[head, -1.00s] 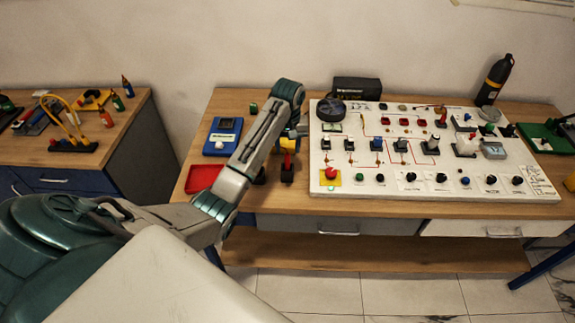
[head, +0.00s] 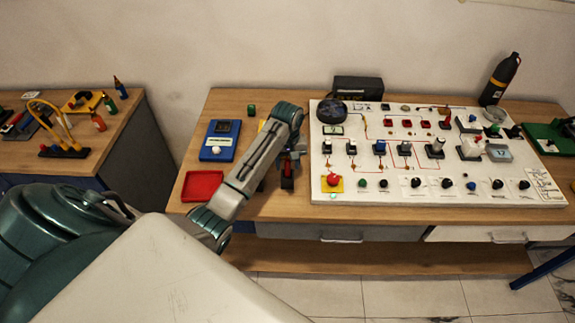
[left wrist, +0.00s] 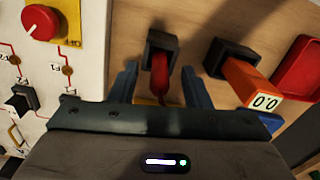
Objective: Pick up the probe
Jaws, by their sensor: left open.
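The probe appears to be the red piece (left wrist: 161,78) in a black holder (left wrist: 162,45) in the left wrist view. My left gripper (left wrist: 160,86) is open, with one blue finger on each side of the red piece. I cannot tell whether either finger touches it. In the head view the gripper (head: 292,153) is over the black-and-red holder (head: 287,178) on the table, left of the white panel. My forearm and gripper hide much of that spot. My right gripper is not in view.
An orange device reading 0.0 (left wrist: 248,82) stands in another black holder close beside. A red tray (head: 202,186) and a blue meter (head: 220,141) lie left of my arm. The white panel (head: 450,185) with knobs and switches is close on the right.

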